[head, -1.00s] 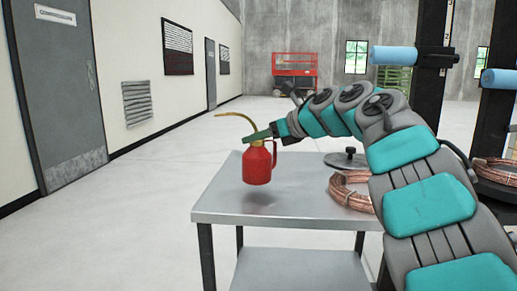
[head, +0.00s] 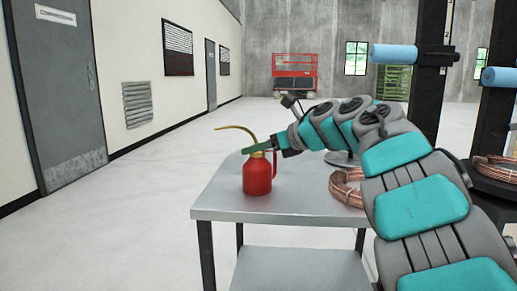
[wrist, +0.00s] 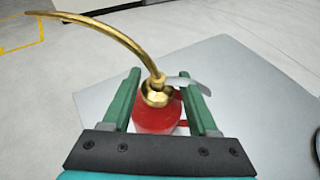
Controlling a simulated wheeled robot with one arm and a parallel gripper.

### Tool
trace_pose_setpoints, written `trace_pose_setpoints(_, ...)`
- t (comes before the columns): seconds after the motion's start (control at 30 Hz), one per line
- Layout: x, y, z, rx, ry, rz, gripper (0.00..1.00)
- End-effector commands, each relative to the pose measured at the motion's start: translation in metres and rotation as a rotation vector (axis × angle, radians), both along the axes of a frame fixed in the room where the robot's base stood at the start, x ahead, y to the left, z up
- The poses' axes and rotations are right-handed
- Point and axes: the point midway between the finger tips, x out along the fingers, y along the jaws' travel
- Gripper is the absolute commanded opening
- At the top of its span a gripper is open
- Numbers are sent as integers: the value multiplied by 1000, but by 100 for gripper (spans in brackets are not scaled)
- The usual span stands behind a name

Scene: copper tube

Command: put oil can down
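The red oil can (head: 257,177) with a brass neck and long curved brass spout stands upright on the near left part of the grey metal table (head: 290,207). It also shows in the wrist view (wrist: 155,117), its spout curving to the upper left. My gripper (head: 256,148) is at the can's top, coming from the right. In the wrist view its green fingers (wrist: 160,76) stand on either side of the neck, with gaps showing, so it looks open around the can. The can's lower part is hidden in the wrist view.
A copper tube coil (head: 347,190) lies on the table right of the can, partly behind my arm. A grey round lid-like item behind it is mostly hidden by my arm. The table's left and front edges are close to the can. A rack with blue rolls (head: 407,54) stands at right.

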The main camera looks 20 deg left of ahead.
Motion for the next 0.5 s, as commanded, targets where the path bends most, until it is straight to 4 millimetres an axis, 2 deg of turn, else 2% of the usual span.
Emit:
trace_pose_setpoints(0.03, 0, 0, 0, 0, 0, 0, 66)
trace_pose_setpoints(0.13, 0, 0, 0, 0, 0, 0, 78)
trace_pose_setpoints(0.5, -1, -4, 4, -1, 1, -2, 78)
